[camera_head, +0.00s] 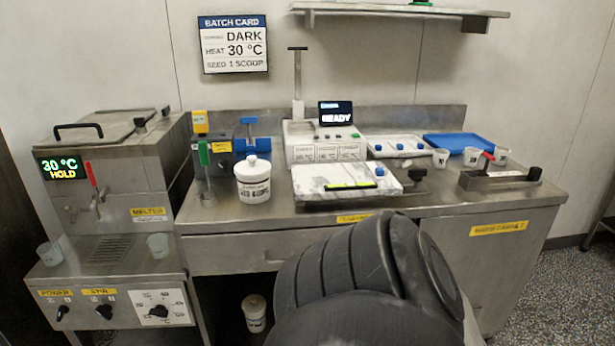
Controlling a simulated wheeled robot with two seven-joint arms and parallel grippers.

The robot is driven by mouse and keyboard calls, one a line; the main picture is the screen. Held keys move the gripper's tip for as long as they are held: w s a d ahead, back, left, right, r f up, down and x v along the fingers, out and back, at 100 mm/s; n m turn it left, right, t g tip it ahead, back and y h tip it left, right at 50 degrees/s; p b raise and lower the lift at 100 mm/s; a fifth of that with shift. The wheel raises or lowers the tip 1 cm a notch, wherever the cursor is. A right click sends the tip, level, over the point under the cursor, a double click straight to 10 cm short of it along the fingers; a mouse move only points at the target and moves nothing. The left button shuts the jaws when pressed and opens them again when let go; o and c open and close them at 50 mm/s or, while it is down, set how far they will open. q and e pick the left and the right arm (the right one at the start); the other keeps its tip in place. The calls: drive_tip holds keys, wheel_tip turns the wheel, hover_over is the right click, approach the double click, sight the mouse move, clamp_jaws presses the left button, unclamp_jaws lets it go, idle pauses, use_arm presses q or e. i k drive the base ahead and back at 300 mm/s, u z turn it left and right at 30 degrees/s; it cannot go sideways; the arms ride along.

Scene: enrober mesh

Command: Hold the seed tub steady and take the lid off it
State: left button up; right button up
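A white tub (252,188) with dark print on its side stands upright on the steel counter, left of the marble slab. Its white lid (252,165), with a small knob on top, sits on it. The print is too small to read for certain. A similar white lidded tub (255,315) stands low down in the open space under the counter. Neither of my grippers shows in the head view. A large dark ribbed part of my own body fills the lower middle and hides the front of the counter there.
A green-handled tool (204,160) stands just left of the tub. The marble slab (320,184) lies close on its right. The melter (110,170) stands at left. A machine with a READY screen (335,112) and a blue tray (458,144) are behind.

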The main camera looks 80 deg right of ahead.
sight(254, 190)
drive_tip(key=z, duration=2.05)
drive_tip(key=k, duration=1)
drive_tip(key=z, duration=0.95)
drive_tip(key=i, duration=0.95)
drive_tip(key=u, duration=0.15)
